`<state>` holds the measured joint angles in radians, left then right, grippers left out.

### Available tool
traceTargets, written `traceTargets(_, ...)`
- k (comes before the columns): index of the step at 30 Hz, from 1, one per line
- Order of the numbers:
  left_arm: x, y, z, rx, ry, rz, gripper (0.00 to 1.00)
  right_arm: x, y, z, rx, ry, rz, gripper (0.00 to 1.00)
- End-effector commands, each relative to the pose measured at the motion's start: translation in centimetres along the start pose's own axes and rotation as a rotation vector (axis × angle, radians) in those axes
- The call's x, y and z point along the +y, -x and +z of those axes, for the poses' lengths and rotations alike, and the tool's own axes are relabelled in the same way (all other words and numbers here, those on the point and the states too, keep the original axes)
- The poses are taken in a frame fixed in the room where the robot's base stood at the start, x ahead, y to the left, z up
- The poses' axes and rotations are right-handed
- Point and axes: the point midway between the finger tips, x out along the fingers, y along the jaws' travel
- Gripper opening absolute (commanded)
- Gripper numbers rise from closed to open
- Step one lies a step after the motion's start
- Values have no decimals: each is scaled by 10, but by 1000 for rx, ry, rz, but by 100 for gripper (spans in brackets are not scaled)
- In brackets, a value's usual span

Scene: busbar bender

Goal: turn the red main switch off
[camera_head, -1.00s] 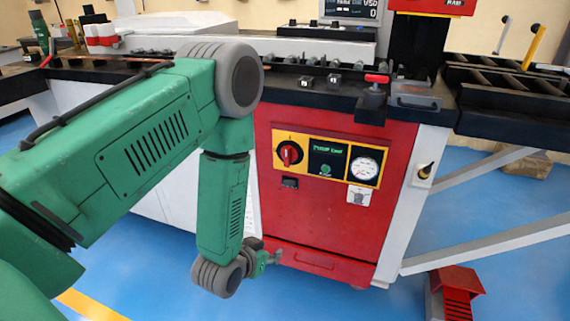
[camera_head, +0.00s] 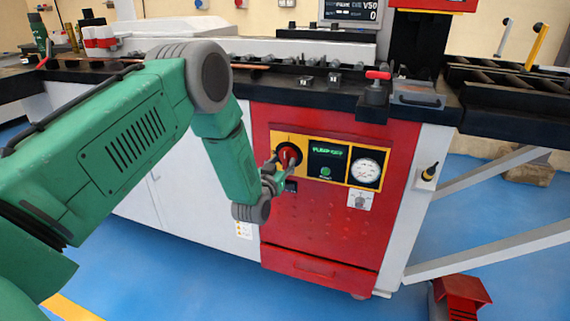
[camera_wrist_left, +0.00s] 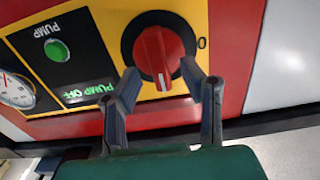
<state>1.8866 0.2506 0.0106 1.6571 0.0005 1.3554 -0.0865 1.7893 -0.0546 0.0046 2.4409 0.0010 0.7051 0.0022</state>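The red main switch (camera_head: 289,154) is a rotary knob on a black round base, at the left of the yellow-framed panel on the red cabinet. In the left wrist view the panel appears upside down. There the knob (camera_wrist_left: 160,54) has its white pointer line toward the picture bottom, and a "0" mark stands to its right. My left gripper (camera_head: 277,166) is at the knob. In the left wrist view its two fingers (camera_wrist_left: 161,68) are open, one on each side of the knob, with gaps visible. My right gripper is not in view.
Beside the switch are a green-lit display (camera_head: 327,152) reading PUMP OFF, a green pump button (camera_head: 325,171) and a round gauge (camera_head: 366,170). A small grey switch (camera_head: 360,199) sits below the gauge. The black bench edge (camera_head: 300,95) overhangs the panel.

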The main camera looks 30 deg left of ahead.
Motion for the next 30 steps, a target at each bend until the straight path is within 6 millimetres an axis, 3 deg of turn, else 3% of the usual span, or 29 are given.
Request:
traceTargets(6,0,-18,1,-1,0,0,36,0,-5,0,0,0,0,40)
traceTargets(15,0,-20,0,-2,0,1,36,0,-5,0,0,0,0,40)
traceTargets(18,0,-20,0,-2,0,1,1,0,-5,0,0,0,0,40)
traceTargets(30,0,-19,1,-2,32,-1,0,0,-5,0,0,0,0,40)
